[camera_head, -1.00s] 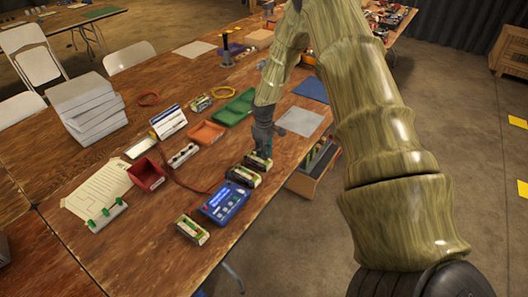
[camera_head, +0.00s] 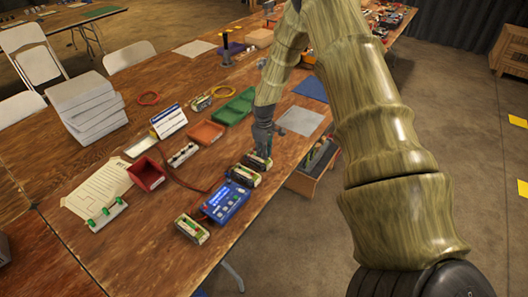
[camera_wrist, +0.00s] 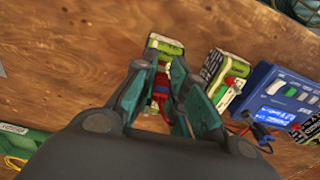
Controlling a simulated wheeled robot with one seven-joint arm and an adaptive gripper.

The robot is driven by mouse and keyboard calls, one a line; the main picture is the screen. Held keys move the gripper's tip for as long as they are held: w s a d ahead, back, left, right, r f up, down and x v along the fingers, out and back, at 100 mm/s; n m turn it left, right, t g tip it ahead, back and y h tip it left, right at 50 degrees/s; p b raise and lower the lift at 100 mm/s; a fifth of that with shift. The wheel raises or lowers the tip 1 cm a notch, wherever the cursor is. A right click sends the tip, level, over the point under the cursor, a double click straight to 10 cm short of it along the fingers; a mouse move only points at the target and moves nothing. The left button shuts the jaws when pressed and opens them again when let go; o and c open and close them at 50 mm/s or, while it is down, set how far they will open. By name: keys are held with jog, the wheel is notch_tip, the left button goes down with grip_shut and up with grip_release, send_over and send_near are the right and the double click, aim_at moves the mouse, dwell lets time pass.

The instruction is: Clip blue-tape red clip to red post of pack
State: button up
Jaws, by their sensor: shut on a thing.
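Whether the clip touches a post of that pack cannot be told. A second pack (camera_wrist: 225,75) lies to the right; it has a red spot on top.
A blue charger (camera_head: 226,203) stands beside the packs, with leads by it. A third pack (camera_head: 192,229) lies in front. A red bin (camera_head: 147,174), orange tray (camera_head: 206,133) and green tray (camera_head: 234,106) stand behind. The table's right edge is close to my gripper.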

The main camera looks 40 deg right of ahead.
dwell(0.4)
jog(key=o, duration=0.9)
jog(key=shift+o, duration=0.9)
jog(key=shift+r+p, duration=2.3)
jog(key=shift+r, duration=1.4)
